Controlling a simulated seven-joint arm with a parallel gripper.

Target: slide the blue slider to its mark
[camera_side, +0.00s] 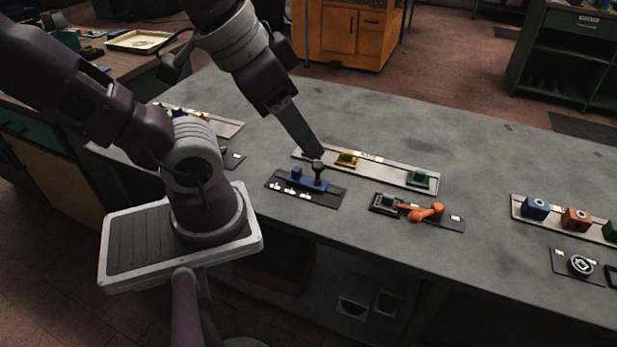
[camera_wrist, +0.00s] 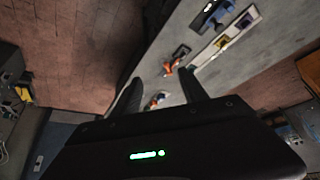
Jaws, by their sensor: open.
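The blue slider (camera_side: 308,184) sits on a dark plate (camera_side: 330,196) near the middle of the bench in the side view. It has a blue block at its left and a dark upright knob at its right. Small white marks line the plate's front side; I cannot tell which one is the target mark. My gripper (camera_side: 317,156) comes down from the upper left, its tip overlapping the top of the knob in the picture; contact cannot be told. In the wrist view my gripper (camera_wrist: 160,90) has its two fingers spread, with nothing visibly held.
An orange lever (camera_side: 427,212) on a dark plate stands to the right. Farther right are blue, orange and green boxes. Bare bench lies between these groups.

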